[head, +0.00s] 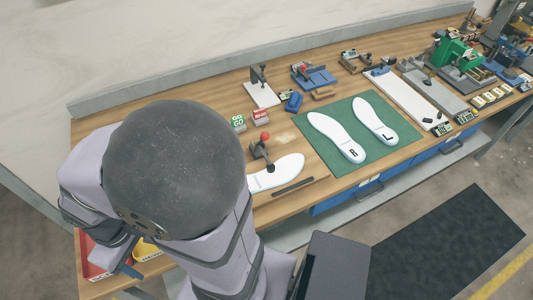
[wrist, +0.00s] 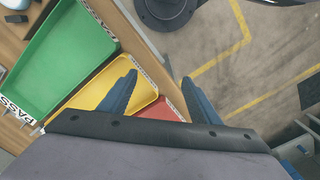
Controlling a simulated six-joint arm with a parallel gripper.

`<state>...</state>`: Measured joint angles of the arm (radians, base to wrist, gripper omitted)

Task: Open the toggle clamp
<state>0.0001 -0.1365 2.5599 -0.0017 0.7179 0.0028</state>
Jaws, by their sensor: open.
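The toggle clamp (head: 261,152) stands on the wooden bench in the head view, with a dark body and a red ball knob on its handle. The handle looks raised, but the clamp is too small to tell its exact state. A white insole (head: 278,174) lies beneath it, partly hidden by my arm. My gripper (wrist: 159,77) is open and empty in the wrist view, its two blue fingers wide apart. It is over the trays at the bench's near left end, well away from the clamp. The clamp is not in the wrist view.
A green tray (wrist: 62,50), a yellow tray (wrist: 138,96) and a red tray (wrist: 160,110) lie below my gripper. A green mat (head: 345,120) with two insoles is right of the clamp. GO and NO GO blocks (head: 238,122) stand behind it. Fixtures line the bench's back.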

